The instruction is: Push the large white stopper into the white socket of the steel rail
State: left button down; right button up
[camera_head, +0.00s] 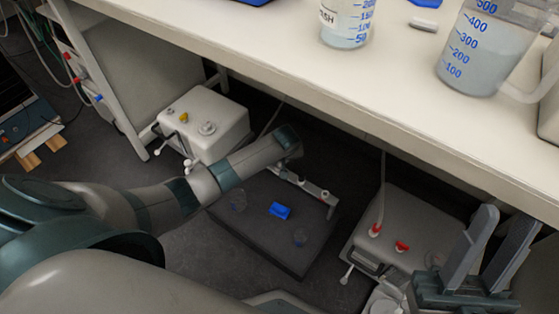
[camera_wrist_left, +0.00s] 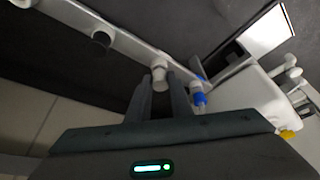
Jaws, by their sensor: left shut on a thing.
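The steel rail (camera_head: 312,188) runs along the back edge of a low dark platform under the bench. It crosses the left wrist view (camera_wrist_left: 128,43) diagonally. My left gripper (camera_wrist_left: 160,82) is shut on the large white stopper (camera_wrist_left: 161,76), which is at the rail. The white socket is not clearly visible behind the stopper and fingers, so I cannot tell how deep the stopper sits. In the head view my left arm hides its fingers. My right gripper (camera_head: 507,220) is open and empty, at the lower right in front of the bench.
A dark fitting (camera_wrist_left: 101,41) and a blue-and-white fitting (camera_wrist_left: 199,96) flank the stopper on the rail. White device boxes (camera_head: 215,115) (camera_head: 425,225) stand either side of the dark platform (camera_head: 250,235). The bench top (camera_head: 400,105) overhangs the space, with beakers (camera_head: 480,50) on it.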

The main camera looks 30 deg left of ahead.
pick_arm(q)
jog(key=shift+f, duration=0.5)
dwell(0.6)
jog(key=c, duration=1.5)
grip_release()
